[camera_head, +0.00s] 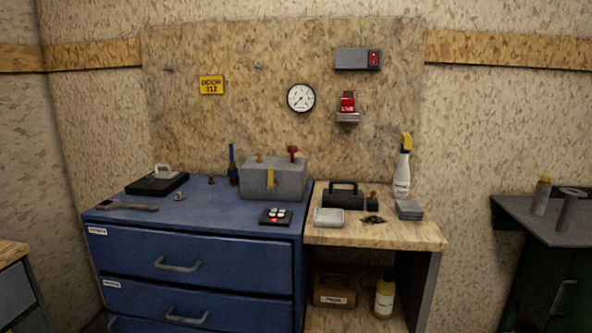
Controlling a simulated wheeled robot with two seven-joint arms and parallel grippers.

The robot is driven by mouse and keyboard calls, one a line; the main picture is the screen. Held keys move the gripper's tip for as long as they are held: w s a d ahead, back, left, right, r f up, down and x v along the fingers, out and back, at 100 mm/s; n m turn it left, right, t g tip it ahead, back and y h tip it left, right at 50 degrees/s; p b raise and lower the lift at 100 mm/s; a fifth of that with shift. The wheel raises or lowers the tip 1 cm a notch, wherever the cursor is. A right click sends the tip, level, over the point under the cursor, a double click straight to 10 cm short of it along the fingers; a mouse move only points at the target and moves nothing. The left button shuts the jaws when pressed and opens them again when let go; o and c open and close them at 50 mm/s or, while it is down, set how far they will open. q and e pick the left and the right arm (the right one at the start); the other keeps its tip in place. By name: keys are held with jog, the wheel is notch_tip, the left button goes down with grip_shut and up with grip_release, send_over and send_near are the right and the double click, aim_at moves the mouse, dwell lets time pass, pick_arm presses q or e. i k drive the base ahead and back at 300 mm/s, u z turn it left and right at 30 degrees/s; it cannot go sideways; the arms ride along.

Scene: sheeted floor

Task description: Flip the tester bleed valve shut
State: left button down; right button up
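A grey metal box (290,183), which looks like the tester, sits on top of the blue drawer cabinet near its right back side. Neither of my grippers is in view.
The blue cabinet (190,248) also carries a wrench (127,205), a black case (157,184) and a small button pad (275,217). The wooden bench (390,235) at right holds a dark toolbox (342,197) and a spray bottle (402,170). A gauge (301,98) hangs above.

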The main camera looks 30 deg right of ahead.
aim_at(271, 187)
jog(key=z, duration=0.6)
jog(key=i, duration=0.6)
jog(key=z, duration=0.55)
